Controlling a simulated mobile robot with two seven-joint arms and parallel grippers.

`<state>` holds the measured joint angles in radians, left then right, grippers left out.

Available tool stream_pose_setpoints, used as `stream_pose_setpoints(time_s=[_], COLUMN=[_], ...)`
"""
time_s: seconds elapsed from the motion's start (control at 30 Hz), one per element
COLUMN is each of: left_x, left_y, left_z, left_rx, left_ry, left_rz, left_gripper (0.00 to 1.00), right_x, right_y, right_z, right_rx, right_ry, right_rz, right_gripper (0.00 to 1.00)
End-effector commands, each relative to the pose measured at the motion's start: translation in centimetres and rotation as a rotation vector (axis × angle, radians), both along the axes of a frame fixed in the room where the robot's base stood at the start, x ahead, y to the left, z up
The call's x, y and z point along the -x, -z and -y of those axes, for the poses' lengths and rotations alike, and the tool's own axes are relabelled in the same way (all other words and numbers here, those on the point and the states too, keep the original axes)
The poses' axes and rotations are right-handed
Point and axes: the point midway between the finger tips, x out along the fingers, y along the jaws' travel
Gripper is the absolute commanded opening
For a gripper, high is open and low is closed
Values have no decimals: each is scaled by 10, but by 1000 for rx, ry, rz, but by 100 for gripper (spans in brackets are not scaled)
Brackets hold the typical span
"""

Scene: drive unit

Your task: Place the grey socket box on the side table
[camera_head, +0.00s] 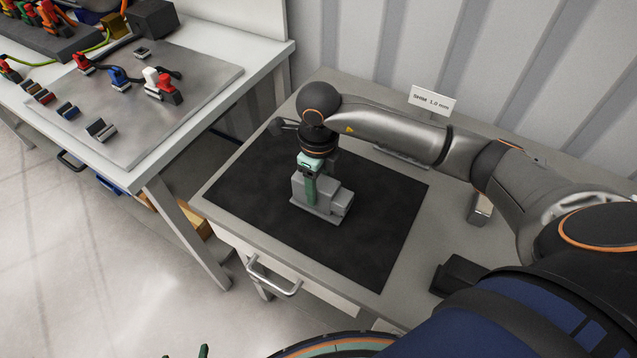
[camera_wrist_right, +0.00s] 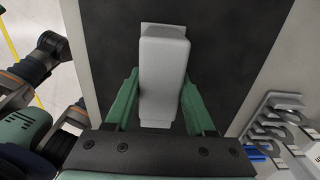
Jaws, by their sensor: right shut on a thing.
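The grey socket box (camera_head: 335,201) is a stepped light-grey block with a flat base at the middle of the black mat on the side table (camera_head: 415,240). My right gripper (camera_head: 310,185) comes down on it from above, its green fingers shut on the box. In the right wrist view the box (camera_wrist_right: 163,75) sits between the two green fingers, over the dark mat. The box looks upright and at or very close to the mat; I cannot tell whether it touches. Only small green tips of my left gripper (camera_head: 188,353) show at the bottom edge of the head view.
A white workbench (camera_head: 150,170) at the left carries a grey plate (camera_head: 120,130) with coloured connectors. A sign reading "SHIM 1.0 mm" (camera_head: 432,101) stands at the table's back. A dark block (camera_head: 458,276) lies right of the mat. The mat's front part is clear.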

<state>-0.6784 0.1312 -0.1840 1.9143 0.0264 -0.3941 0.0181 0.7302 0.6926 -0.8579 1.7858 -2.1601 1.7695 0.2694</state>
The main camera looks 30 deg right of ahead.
Motion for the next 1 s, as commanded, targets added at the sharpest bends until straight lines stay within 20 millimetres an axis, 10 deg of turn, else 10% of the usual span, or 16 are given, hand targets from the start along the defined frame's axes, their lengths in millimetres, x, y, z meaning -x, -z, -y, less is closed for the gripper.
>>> stream_pose_setpoints(time_s=[0.3,0.67,1.0], left_x=[0,0,0], left_y=[1,-2,4], left_z=[0,0,0], left_rx=[0,0,0], left_ry=[0,0,0], left_rz=[0,1,1], left_gripper=[90,90,90], right_x=[0,-1,-1], right_y=[1,-8,-78], right_z=[0,0,0], right_rx=[0,-1,0], right_ry=[0,0,0], right_rz=[0,3,7], right_gripper=[85,85,85])
